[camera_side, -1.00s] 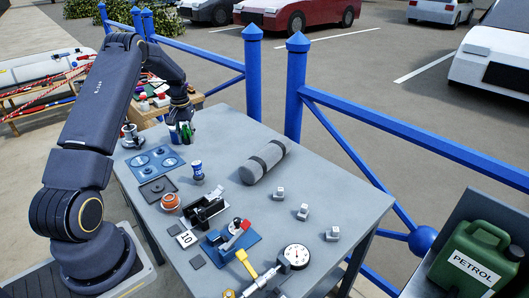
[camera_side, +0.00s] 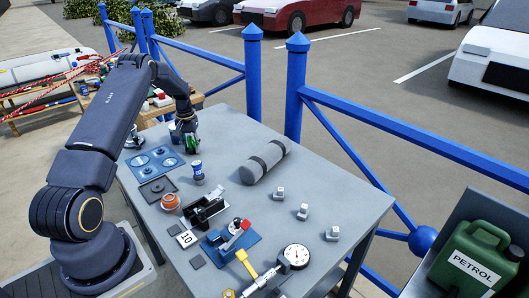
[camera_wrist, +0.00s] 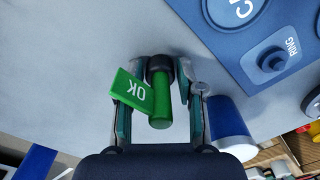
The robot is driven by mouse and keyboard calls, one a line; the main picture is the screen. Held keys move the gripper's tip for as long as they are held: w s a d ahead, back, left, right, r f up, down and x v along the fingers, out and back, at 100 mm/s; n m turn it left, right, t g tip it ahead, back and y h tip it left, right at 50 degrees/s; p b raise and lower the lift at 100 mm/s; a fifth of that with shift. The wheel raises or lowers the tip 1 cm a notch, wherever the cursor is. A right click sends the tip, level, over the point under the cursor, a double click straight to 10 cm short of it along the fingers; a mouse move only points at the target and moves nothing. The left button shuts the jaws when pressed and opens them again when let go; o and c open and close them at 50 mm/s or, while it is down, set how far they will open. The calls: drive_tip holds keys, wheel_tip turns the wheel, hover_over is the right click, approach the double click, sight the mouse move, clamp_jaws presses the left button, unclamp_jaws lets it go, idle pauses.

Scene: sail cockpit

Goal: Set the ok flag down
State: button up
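The ok flag (camera_wrist: 130,92) is green with white OK lettering, on a green stem with a dark round end. In the wrist view it sits between the fingers of my gripper (camera_wrist: 163,75), which are closed around its dark end. In the side view the green flag (camera_side: 192,144) shows under my gripper (camera_side: 188,130), near the grey table's far left edge. I cannot tell whether the flag touches the table.
A blue-and-white cylinder (camera_wrist: 228,122) stands close to the right finger. A blue board (camera_side: 153,162) with round pieces lies beside the gripper. A second blue can (camera_side: 198,172), an orange pot (camera_side: 170,202) and a grey roll (camera_side: 265,162) are further along. Bare grey tabletop (camera_side: 225,140) lies right of the gripper.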

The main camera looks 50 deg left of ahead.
drive_tip(key=shift+o, duration=1.2)
